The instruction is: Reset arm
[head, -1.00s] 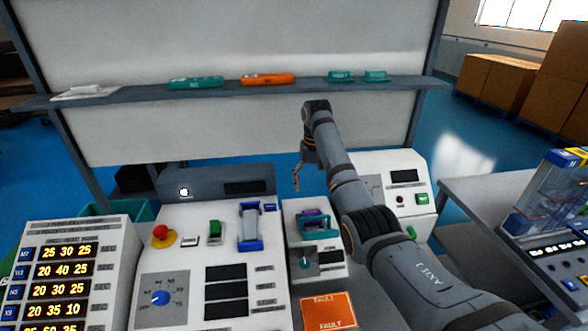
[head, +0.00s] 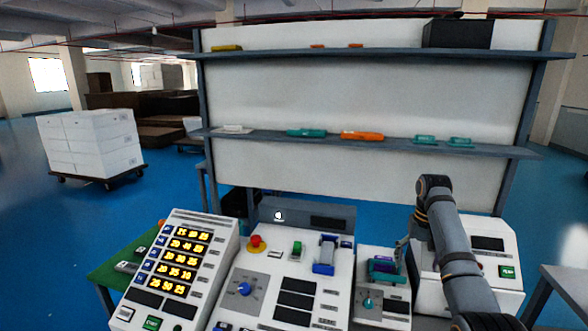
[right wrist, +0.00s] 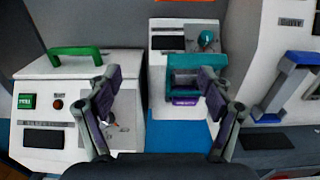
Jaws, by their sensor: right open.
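My right arm comes in from the lower right in the head view. My right gripper (head: 403,246) hangs beside the small white tester with a teal and purple fixture (head: 386,268). In the right wrist view my right gripper (right wrist: 160,82) is open, its two fingers spread and nothing between them. The teal and purple fixture (right wrist: 187,88) shows beyond and partly behind the right-hand finger. A white box with a green handle (right wrist: 82,55) is beyond the left-hand finger. My left gripper is not in view.
A panel with yellow digits (head: 180,255) and a white console with a red button (head: 256,243) stand left of the gripper. A white box with a green button (head: 505,271) is behind my arm. A shelf (head: 300,140) holding teal and orange items spans the back.

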